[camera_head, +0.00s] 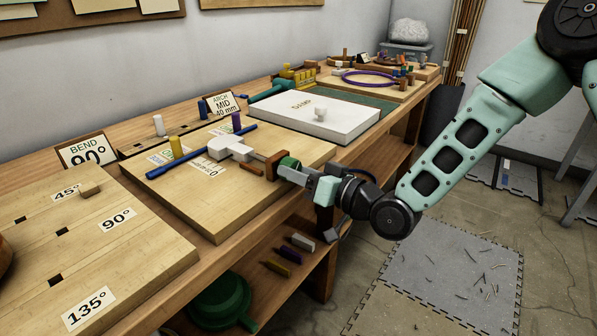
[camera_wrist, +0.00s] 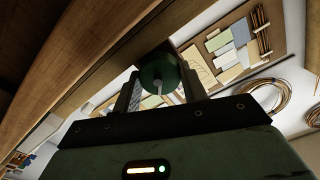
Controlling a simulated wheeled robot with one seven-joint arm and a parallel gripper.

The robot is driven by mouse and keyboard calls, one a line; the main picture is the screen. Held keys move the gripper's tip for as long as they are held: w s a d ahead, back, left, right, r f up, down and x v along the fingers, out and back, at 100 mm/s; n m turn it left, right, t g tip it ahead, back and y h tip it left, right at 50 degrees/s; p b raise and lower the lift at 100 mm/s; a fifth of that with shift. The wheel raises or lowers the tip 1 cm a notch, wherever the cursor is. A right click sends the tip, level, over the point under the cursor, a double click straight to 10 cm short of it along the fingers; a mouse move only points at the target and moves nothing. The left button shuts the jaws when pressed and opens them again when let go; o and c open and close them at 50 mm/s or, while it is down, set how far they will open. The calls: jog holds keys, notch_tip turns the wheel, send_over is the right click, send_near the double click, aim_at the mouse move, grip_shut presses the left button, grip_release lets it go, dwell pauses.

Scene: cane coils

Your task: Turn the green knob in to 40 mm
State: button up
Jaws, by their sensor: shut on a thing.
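The green knob (camera_head: 288,162) sits at the right front edge of a wooden jig board (camera_head: 235,215), next to a brown block (camera_head: 276,165). A thin rod runs from the block to a white slider (camera_head: 230,148), which lies close to a long blue rod (camera_head: 205,152). My gripper (camera_head: 287,172) reaches in from the right and is shut on the knob. In the wrist view the knob (camera_wrist: 158,68) shows between the two fingers of my gripper (camera_wrist: 160,88). The knob partly hides behind the fingers in the head view. A card (camera_head: 222,103) reads "ARCH MID 40 mm".
An angle board (camera_head: 150,245) lies at the left, a white slab (camera_head: 325,112) behind. A lower shelf (camera_head: 320,240) holds small bars. The floor at the right is mostly open.

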dwell(0.3)
jog(key=o, duration=1)
jog(key=shift+p+v, duration=4.3)
jog(key=shift+v, duration=4.5)
jog(key=shift+f, duration=0.1)
